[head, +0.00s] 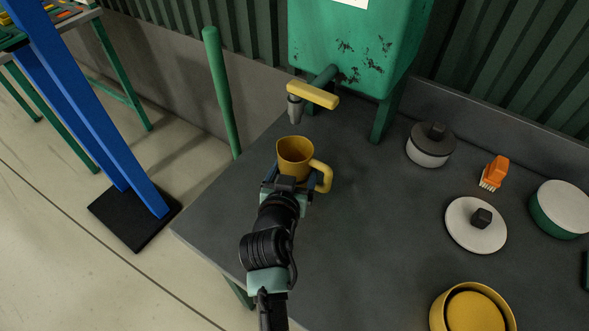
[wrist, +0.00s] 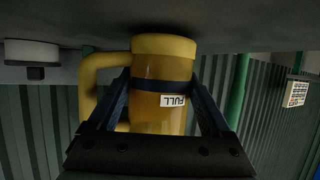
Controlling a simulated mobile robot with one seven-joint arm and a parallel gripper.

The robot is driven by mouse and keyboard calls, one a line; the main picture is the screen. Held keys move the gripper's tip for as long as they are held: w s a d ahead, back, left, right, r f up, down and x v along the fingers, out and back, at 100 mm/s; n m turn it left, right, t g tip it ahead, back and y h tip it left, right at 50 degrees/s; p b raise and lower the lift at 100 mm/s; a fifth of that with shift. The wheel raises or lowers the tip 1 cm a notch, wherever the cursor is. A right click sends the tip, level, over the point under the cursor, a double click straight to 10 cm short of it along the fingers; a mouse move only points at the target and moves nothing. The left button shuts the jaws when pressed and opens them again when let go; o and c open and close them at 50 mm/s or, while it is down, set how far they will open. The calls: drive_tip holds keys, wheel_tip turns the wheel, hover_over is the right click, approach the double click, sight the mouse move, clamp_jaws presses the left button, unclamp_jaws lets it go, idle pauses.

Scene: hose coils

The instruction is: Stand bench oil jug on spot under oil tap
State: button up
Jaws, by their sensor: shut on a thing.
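A yellow oil jug (head: 296,150) with a side handle is upright over the grey bench. My gripper (head: 286,180) is shut on it from the front. The oil tap (head: 294,110), with a yellow lever and grey nozzle, comes from the green tank, just behind and above the jug in the head view. In the wrist view, which is upside down, the jug (wrist: 163,65) sits between both fingers (wrist: 162,90), with a dark band and a "FULL" label on its body. Whether its base touches the bench is unclear. No marked spot shows.
The green tank (head: 355,45) stands at the back of the bench (head: 350,230). To the right are a grey-lidded pot (head: 430,150), an orange brush (head: 495,170), a white lid (head: 475,228), a green-and-white container (head: 563,208) and a yellow round dish (head: 440,318). A green post (head: 220,90) stands left.

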drive_tip(key=shift+f+b, duration=0.3)
drive_tip(key=o, duration=1.3)
drive_tip(key=shift+c, duration=0.2)
drive_tip(key=shift+s, duration=0.1)
drive_tip(key=shift+p+v, duration=1.85)
drive_tip(key=shift+v, duration=2.05)
drive_tip(key=shift+s, duration=0.1)
drive_tip(key=v, duration=1.2)
drive_tip(key=shift+s+a, duration=0.2)
drive_tip(key=shift+s, duration=0.2)
drive_tip(key=shift+r, duration=0.1)
